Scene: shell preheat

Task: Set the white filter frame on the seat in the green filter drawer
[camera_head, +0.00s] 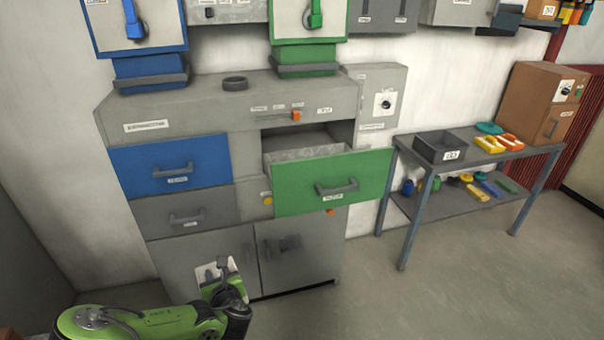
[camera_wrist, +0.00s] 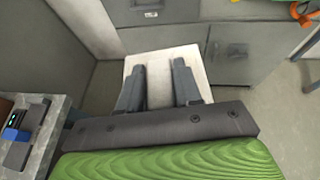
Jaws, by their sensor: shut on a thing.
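The white filter frame (camera_wrist: 160,88) is a flat white piece between my gripper's two dark fingers in the wrist view. My gripper (camera_wrist: 159,75) is shut on it. In the head view, the frame (camera_head: 206,272) shows at the lower left, partly hidden by my gripper (camera_head: 220,268), in front of the grey lower cabinet doors. The green filter drawer (camera_head: 368,178) is pulled open, up and to the right of my gripper. Its grey inner wall (camera_head: 300,154) shows behind the green front. The seat inside is hidden by that front.
A blue drawer (camera_head: 140,167) is shut at the left. A grey shelf table (camera_head: 480,160) stands at the right with a dark bin (camera_head: 440,147) and several small coloured parts. The floor in front of the cabinet is clear. A workbench edge (camera_wrist: 45,140) lies left in the wrist view.

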